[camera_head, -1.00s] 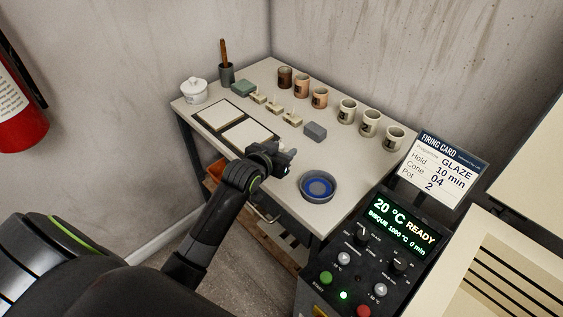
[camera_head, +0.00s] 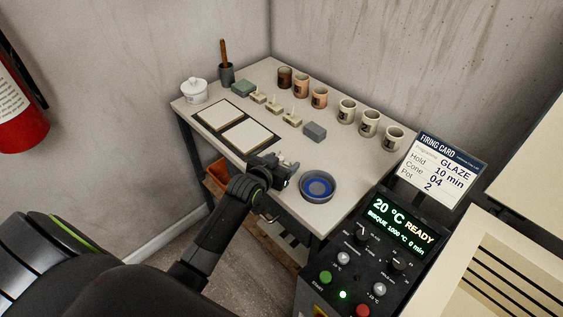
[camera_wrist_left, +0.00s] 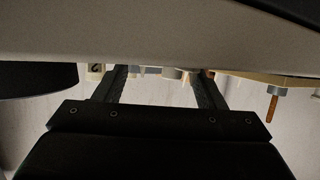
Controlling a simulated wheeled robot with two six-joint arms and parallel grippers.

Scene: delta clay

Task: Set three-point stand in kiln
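Three small pale three-point stands, the left one (camera_head: 257,97), the middle one (camera_head: 273,107) and the right one (camera_head: 293,119), sit in a row on the table (camera_head: 345,186). My left gripper (camera_head: 291,165) is open and empty near the table's front edge, between the tiles and the blue bowl, apart from the stands. In the left wrist view its fingers (camera_wrist_left: 162,88) are spread, with small pale pointed shapes beyond them. The kiln (camera_head: 502,268) is at the lower right, its pale, grooved interior showing. My right gripper is not in view.
A blue-glazed bowl (camera_head: 318,187) is close right of my left gripper. A grey block (camera_head: 314,132), several mugs (camera_head: 347,111), two pale tiles (camera_head: 247,138) and a lidded jar (camera_head: 194,91) stand on the table. The control panel (camera_head: 385,250) reads 20 °C, READY.

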